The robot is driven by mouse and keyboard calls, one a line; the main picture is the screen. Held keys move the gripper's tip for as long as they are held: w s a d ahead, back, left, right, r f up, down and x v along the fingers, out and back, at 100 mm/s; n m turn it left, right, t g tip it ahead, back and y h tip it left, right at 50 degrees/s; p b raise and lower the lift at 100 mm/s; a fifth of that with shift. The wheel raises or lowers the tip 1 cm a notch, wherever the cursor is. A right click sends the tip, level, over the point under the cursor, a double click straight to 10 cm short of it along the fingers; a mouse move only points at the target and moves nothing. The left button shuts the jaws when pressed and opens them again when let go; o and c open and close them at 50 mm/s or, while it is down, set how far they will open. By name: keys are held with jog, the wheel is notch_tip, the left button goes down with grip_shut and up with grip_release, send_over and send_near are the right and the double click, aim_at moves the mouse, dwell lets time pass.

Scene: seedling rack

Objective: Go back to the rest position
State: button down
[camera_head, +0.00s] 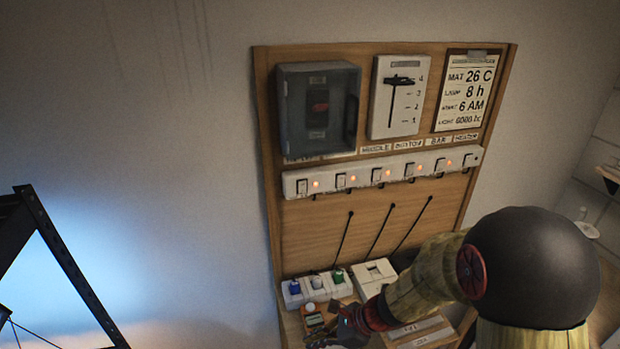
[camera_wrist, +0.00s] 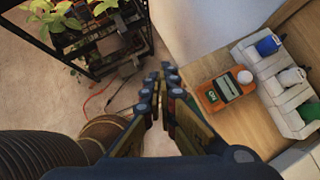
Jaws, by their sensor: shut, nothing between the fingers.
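My gripper (camera_wrist: 162,102) is shut and empty in the wrist view, its fingertips meeting near the middle of the picture. In the head view my gripper (camera_head: 335,338) is low at the bottom edge, in front of the wooden shelf below the panel, and partly cut off. The wrist view looks down past the fingers onto the floor and the shelf's left edge. An orange meter (camera_wrist: 223,90) with a small screen and a white knob lies on the shelf, to the right of my fingers and apart from them.
A wooden panel (camera_head: 320,225) carries a switch box (camera_head: 318,108), a slider plate (camera_head: 397,98), a notice (camera_head: 467,92) and a power strip (camera_head: 383,172). Several coloured plugs (camera_head: 315,288) sit below. A dark plant rack (camera_wrist: 98,40) stands upper left; cables (camera_wrist: 100,95) lie on the floor.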

jog(key=s+d+r+n+t+h+b, duration=0.2)
jog(key=s+d+r+n+h+b, duration=0.2)
jog(key=s+d+r+n, duration=0.3)
jog(key=s+d+r+n+t+h+b, duration=0.2)
jog(key=s+d+r+n+b, duration=0.4)
jog(key=s+d+n, duration=0.4)
jog(key=n+h+b, duration=0.1)
jog(key=n, duration=0.1)
jog(key=shift+d+r+n+h, duration=0.4)
jog(key=shift+s, duration=0.1)
